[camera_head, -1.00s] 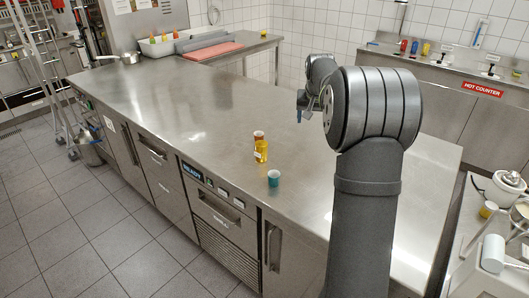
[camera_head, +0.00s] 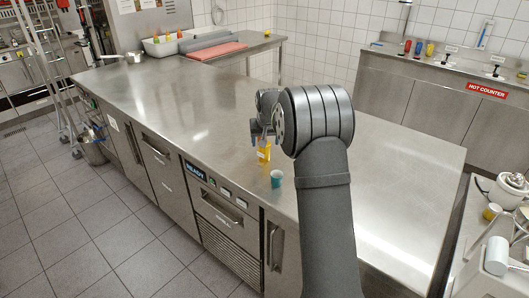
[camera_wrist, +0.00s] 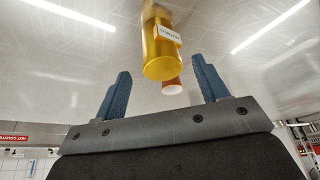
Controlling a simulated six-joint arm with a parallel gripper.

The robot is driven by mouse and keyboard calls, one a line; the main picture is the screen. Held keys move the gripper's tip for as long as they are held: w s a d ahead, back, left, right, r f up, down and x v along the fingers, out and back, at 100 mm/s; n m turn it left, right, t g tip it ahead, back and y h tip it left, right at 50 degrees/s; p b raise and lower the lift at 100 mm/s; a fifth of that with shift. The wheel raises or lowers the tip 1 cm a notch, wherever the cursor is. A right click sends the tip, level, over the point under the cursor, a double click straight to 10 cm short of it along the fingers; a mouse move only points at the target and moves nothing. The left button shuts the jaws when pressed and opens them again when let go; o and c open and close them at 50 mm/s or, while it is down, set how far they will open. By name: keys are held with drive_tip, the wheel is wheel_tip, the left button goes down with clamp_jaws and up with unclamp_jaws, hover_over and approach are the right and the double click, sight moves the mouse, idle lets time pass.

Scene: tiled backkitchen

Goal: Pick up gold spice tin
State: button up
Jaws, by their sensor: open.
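The gold spice tin (camera_head: 264,154) stands on the steel counter near its front edge, partly hidden by my gripper in the head view. In the wrist view the tin (camera_wrist: 160,48) is a shiny gold cylinder with a white label, at the top centre. My gripper (camera_wrist: 160,68) is open, its two blue fingers apart with the tin in line with the gap between them. In the head view my gripper (camera_head: 263,130) is right at the tin's upper part; I cannot tell whether it touches.
A teal cup (camera_head: 276,179) stands close in front of the tin. An orange-brown cup with a pale end (camera_wrist: 173,87) is beside the tin in the wrist view. The steel counter (camera_head: 180,105) is clear to the left. A pan (camera_head: 133,57) is at the far end.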

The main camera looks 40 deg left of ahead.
sight(264, 150)
drive_tip(key=x, duration=0.6)
drive_tip(key=shift+s+f, duration=0.1)
drive_tip(key=shift+f, duration=0.15)
drive_tip(key=c, duration=1.1)
